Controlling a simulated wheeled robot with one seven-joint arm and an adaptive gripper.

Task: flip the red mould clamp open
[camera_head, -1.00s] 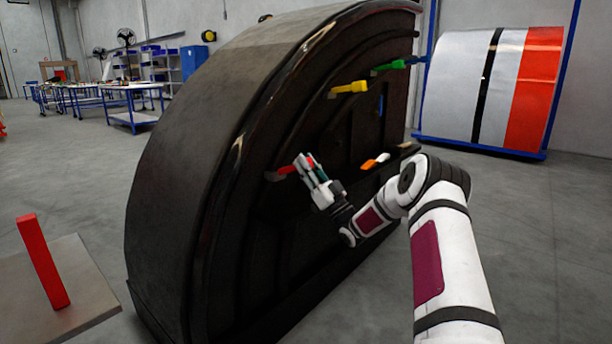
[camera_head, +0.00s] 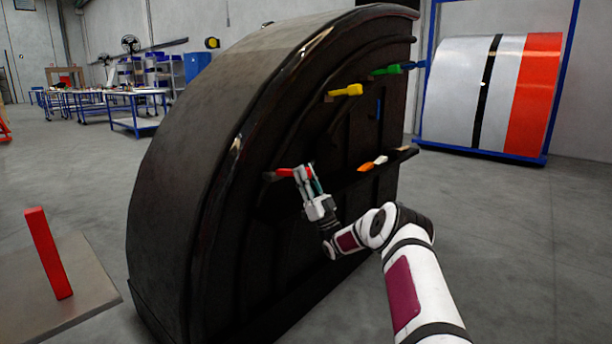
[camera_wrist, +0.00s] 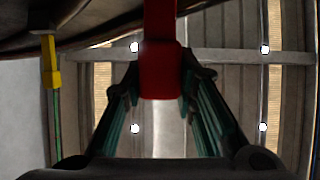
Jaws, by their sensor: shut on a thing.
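The red mould clamp (camera_head: 284,172) sits on the face of the large black mould (camera_head: 185,165), left of the mould's dark ledge. In the wrist view the clamp's red handle (camera_wrist: 160,75) hangs down between the fingers. My gripper (camera_head: 304,177) is at the clamp's right end in the head view, pointing up. Its fingers are shut on the red handle; the wrist view shows the gripper (camera_wrist: 160,95) with one teal-padded finger on each side of the handle. The clamp's hinge is not clear in either view.
Other clamps on the mould are yellow (camera_head: 344,90), green (camera_head: 386,70), and orange and white (camera_head: 372,164). A red post (camera_head: 48,253) stands on a plate at the left. Open floor lies right of the mould. A striped curved panel (camera_head: 495,92) stands behind.

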